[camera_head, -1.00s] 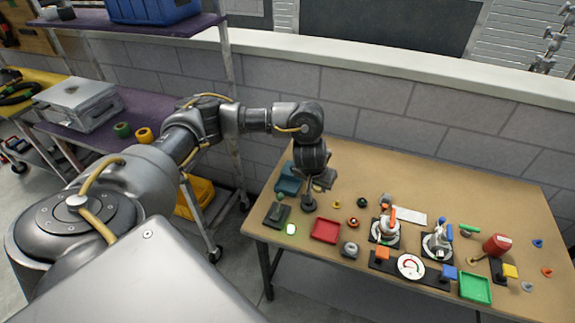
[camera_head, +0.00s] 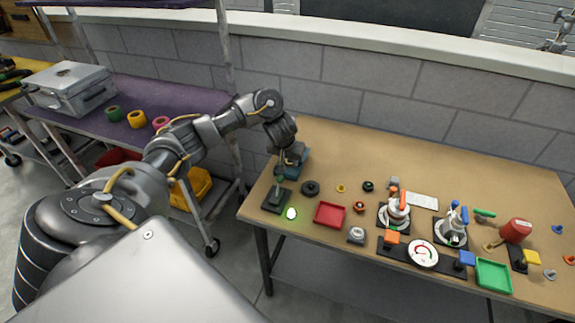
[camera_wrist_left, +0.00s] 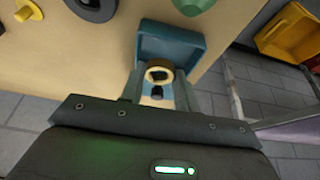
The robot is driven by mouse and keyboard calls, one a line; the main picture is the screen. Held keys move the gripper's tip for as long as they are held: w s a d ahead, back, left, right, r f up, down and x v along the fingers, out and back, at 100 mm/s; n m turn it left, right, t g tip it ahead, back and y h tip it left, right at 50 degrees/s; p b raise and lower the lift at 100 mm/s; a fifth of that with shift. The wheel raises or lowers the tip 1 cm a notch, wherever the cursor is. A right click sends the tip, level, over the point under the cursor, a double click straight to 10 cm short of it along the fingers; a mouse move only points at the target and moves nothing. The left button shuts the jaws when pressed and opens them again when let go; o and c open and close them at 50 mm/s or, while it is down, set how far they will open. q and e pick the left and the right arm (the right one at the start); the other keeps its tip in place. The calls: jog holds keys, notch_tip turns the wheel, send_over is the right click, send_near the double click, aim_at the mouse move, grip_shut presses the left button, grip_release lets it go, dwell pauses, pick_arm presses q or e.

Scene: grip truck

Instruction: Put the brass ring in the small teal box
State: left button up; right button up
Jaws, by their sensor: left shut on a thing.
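The small teal box (camera_wrist_left: 172,45) lies at the table's left back edge, its open top facing the left wrist camera. In the head view the teal box (camera_head: 296,160) is partly hidden by my left gripper. In the left wrist view my left gripper (camera_wrist_left: 158,88) is shut on the brass ring (camera_wrist_left: 159,70), which shows in front of the box opening. Whether the ring is inside the walls or just above them I cannot tell. In the head view my left gripper (camera_head: 281,160) is at the box and the ring is hidden. My right gripper is not in view.
A red tray (camera_head: 330,214) lies to the right, and a green tray (camera_head: 494,275) farther right. The table's left edge is close to the box.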

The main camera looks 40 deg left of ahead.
aim_at(287, 164)
pick_arm(q)
jog(key=shift+w+a+f, duration=0.1)
jog(key=shift+a+f, duration=0.2)
jog(key=shift+f, duration=0.1)
jog(key=f+b, duration=0.2)
jog(key=f, duration=0.1)
jog(key=shift+a+f+b, duration=0.25)
jog(key=shift+f+b, duration=0.05)
jog(key=shift+b, duration=0.1)
jog(key=shift+w+r, duration=0.1)
jog(key=o, duration=1)
jog(key=shift+c, duration=0.2)
